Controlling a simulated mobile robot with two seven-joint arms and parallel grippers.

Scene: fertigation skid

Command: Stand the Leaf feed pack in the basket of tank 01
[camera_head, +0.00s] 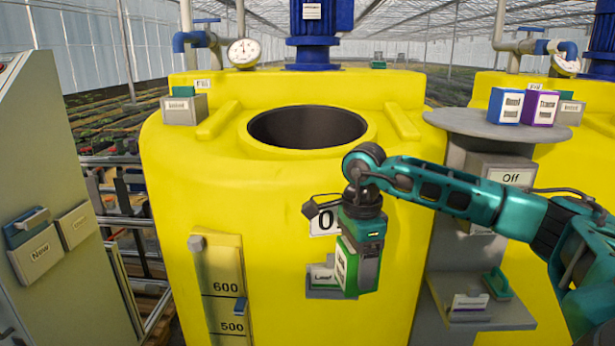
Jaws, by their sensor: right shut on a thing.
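My right gripper (358,272) points down and is shut on a green and white pack (346,262), held upright; its lettering is too small to read surely. The pack is in front of the yellow tank (270,220), at a small grey basket (321,292) whose label seems to read "Leaf". The gripper and pack cover the basket's right part. I cannot tell whether the pack's lower end is inside the basket or in front of it. The tank's number plate (322,222) shows a "0"; the rest is hidden. My left gripper is not in view.
A round grey shelf (470,124) at right bears a blue pack (506,106) and a purple "Trace" pack (540,108). Below are an "Off" box (505,172) and a lower shelf (500,318). The tank's round opening (307,127) is uncovered. A grey cabinet (60,190) stands left.

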